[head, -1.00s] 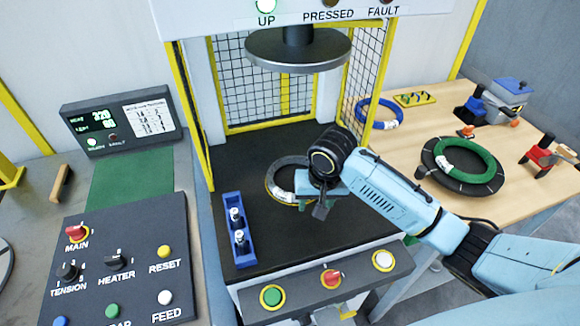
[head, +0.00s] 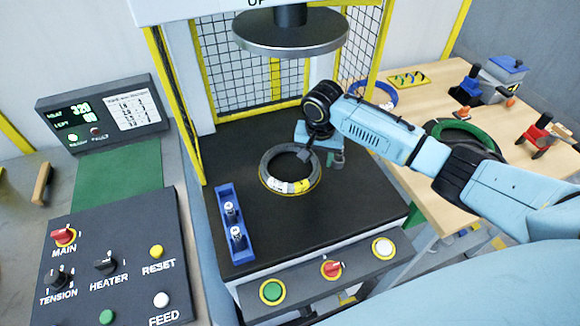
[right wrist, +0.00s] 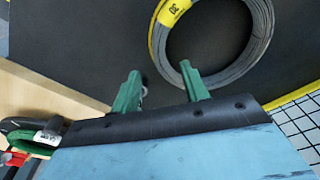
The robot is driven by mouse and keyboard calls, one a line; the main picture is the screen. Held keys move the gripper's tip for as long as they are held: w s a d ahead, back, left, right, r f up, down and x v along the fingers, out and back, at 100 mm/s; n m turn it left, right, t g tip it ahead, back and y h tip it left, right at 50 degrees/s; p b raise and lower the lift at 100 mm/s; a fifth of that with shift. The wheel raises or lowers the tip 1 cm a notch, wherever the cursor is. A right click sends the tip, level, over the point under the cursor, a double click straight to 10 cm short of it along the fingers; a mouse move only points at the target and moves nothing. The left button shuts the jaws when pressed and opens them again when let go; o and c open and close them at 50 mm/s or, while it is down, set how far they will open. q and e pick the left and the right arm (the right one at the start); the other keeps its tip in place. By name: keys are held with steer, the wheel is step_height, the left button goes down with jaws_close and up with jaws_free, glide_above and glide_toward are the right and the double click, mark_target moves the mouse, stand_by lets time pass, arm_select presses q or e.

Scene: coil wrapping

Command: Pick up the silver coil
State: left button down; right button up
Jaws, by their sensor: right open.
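The silver coil (head: 265,176) lies flat on the dark press bed, a grey ring with a yellow and white label on its front side. It also shows in the right wrist view (right wrist: 236,62). My right gripper (head: 322,158) is open at the coil's right edge, its fingers pointing down. In the right wrist view its green fingers (right wrist: 160,86) are spread, and one overlaps the coil's near rim. I cannot tell whether they touch. No coil is gripped. My left gripper is not in view.
The round press plate (head: 290,48) hangs above the bed. A blue holder (head: 222,205) stands left of the coil, and a button bar (head: 315,276) runs along the front. The wooden table (head: 425,100) at right holds a blue coil (head: 384,105) and a green coil (head: 484,132).

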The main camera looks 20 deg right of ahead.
mark_target(316, 168)
steer(key=f, duration=0.5)
steer(key=shift+w+d+f+b, duration=0.1)
steer(key=shift+w+d+b, duration=0.05)
steer(key=shift+w+b, duration=0.15)
steer(key=shift+c, duration=0.2)
jaws_close()
